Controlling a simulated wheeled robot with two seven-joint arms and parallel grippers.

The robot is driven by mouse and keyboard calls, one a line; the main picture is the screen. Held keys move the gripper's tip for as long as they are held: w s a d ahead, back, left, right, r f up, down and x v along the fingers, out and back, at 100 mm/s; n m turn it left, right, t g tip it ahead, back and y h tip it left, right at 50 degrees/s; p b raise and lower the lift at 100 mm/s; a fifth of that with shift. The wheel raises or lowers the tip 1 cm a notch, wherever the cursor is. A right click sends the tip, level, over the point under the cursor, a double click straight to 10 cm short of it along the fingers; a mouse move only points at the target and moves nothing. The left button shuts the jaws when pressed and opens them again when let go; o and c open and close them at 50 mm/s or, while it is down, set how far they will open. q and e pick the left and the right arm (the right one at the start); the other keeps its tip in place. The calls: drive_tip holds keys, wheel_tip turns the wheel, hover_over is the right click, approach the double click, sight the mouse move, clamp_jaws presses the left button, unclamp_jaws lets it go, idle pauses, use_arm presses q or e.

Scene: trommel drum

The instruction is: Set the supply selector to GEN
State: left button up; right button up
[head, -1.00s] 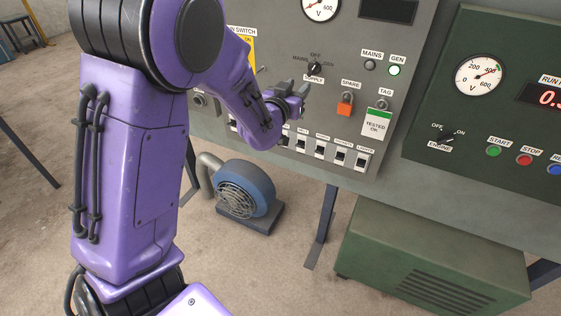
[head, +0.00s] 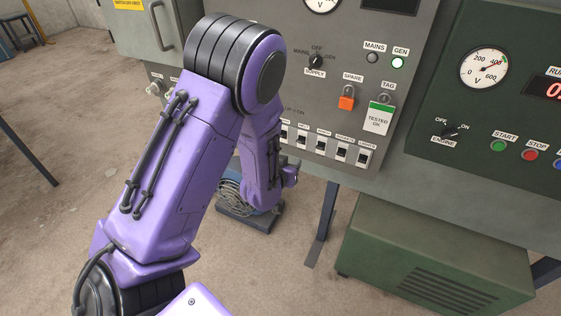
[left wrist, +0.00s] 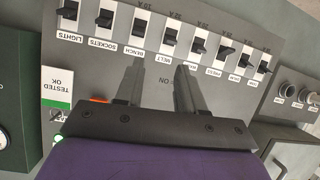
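The supply selector (head: 316,62) is a small black rotary knob on the grey panel, with MAINS at its left, OFF above and GEN at its right. It is in full view in the head view; its exact pointing is too small to tell for sure. The GEN lamp (head: 397,63) glows pale green; the MAINS lamp (head: 372,58) is dark. My left gripper is below the selector and clear of it, mostly hidden behind my arm in the head view. In the left wrist view its fingers (left wrist: 160,86) are apart and empty, before the breaker row. My right gripper is not in view.
A row of breaker switches (head: 322,146) runs along the panel's lower part. An orange padlock (head: 346,103) and a TESTED OK tag (head: 379,118) hang right of the selector. The green engine panel (head: 490,115) stands at right. A blower (head: 232,200) sits on the floor, partly behind my arm.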

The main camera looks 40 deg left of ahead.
use_arm(q)
drive_tip(key=s+d+f+g, duration=0.1)
drive_tip(key=s+f+g, duration=0.1)
drive_tip(key=s+f, duration=0.3)
wheel_tip(320, 180, down, 4)
drive_tip(key=shift+s+d+r+n+b, duration=0.1)
drive_tip(key=shift+s+d+n+b, duration=0.2)
drive_tip(key=shift+s+n+b, duration=0.1)
